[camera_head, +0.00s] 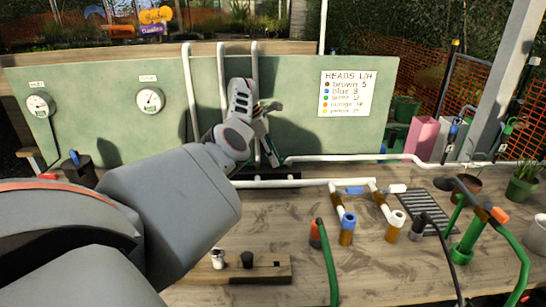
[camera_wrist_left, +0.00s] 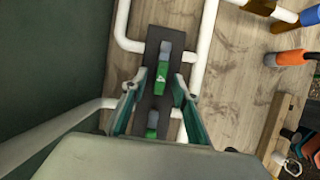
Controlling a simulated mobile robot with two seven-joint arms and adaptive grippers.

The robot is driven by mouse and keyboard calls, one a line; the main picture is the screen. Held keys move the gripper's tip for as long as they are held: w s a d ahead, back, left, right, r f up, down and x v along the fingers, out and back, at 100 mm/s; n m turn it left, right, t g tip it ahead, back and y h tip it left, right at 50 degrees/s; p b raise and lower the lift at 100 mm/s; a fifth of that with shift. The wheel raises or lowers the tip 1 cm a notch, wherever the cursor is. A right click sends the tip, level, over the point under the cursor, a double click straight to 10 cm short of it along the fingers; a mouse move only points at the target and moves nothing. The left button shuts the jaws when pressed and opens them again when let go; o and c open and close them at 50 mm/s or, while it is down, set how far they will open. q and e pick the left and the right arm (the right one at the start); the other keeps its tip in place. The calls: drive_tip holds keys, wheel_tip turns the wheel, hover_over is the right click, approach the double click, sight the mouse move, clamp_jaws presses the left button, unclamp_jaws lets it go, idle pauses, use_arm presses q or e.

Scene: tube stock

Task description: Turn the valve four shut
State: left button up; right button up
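In the left wrist view, a dark valve plate (camera_wrist_left: 149,102) lies among white pipes. It carries two green-and-grey levers. The farther lever (camera_wrist_left: 161,76) has a small pale mark that I cannot read for certain. The nearer lever (camera_wrist_left: 152,127) is partly hidden by my wrist. My left gripper (camera_wrist_left: 158,88) is open, with one finger on each side of the plate and no visible grip on a lever. In the head view, my left gripper (camera_head: 266,140) reaches down at the back of the bench, and the dark plate (camera_head: 290,183) is mostly hidden behind my arm.
White pipes (camera_head: 330,158) run along the back of the wooden bench (camera_head: 285,222). A green panel (camera_head: 90,110) with gauges and a heads sign (camera_head: 346,94) stands behind. Brown, blue and white fittings (camera_head: 347,228), a grate (camera_head: 428,222) and green hoses (camera_head: 328,262) occupy the right.

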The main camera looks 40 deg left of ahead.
use_arm(q)
drive_tip(key=v, duration=1.2)
idle(0.5)
